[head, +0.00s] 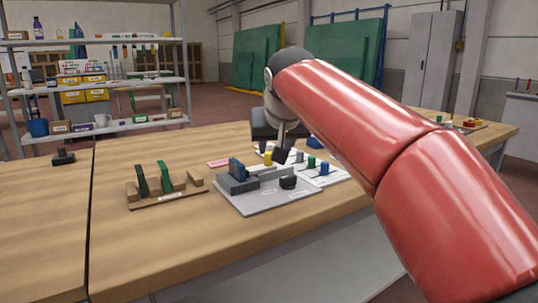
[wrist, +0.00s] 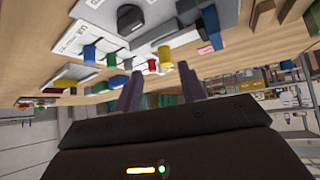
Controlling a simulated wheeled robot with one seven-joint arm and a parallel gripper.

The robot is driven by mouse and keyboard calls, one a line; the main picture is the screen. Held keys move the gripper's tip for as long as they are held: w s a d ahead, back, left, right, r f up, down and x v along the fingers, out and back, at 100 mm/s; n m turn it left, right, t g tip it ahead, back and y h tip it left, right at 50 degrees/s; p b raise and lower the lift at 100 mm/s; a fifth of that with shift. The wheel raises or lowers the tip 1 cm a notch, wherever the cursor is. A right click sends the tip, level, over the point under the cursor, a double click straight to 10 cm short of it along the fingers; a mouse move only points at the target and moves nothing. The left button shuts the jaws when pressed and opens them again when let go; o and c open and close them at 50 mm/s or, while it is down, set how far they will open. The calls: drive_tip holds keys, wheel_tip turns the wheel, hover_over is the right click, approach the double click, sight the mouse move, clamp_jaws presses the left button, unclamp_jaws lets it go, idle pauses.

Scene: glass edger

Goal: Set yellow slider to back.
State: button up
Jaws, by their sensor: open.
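A yellow block (head: 267,158), which looks like the yellow slider, stands at the far side of the grey edger unit (head: 244,184). My gripper (head: 281,153) hangs over the unit's far right part, near the yellow block in the picture. In the wrist view my gripper (wrist: 158,82) has its fingers apart with nothing held between them. Contact cannot be told.
A black knob (head: 288,183) and a blue block (head: 237,168) sit on the unit. A white panel with green (head: 311,162) and blue (head: 324,168) pieces is to its right. A wooden rack (head: 165,197) stands left. The front of the bench is clear.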

sight(269, 152)
drive_tip(key=w+f, duration=0.1)
drive_tip(key=w, duration=0.1)
drive_tip(key=w+a+f, duration=0.1)
drive_tip(key=w+f, duration=0.1)
drive_tip(key=w+a+f, duration=0.1)
drive_tip(key=w, duration=0.2)
drive_tip(key=shift+f, duration=0.3)
drive_tip(key=shift+d, duration=0.1)
clamp_jaws()
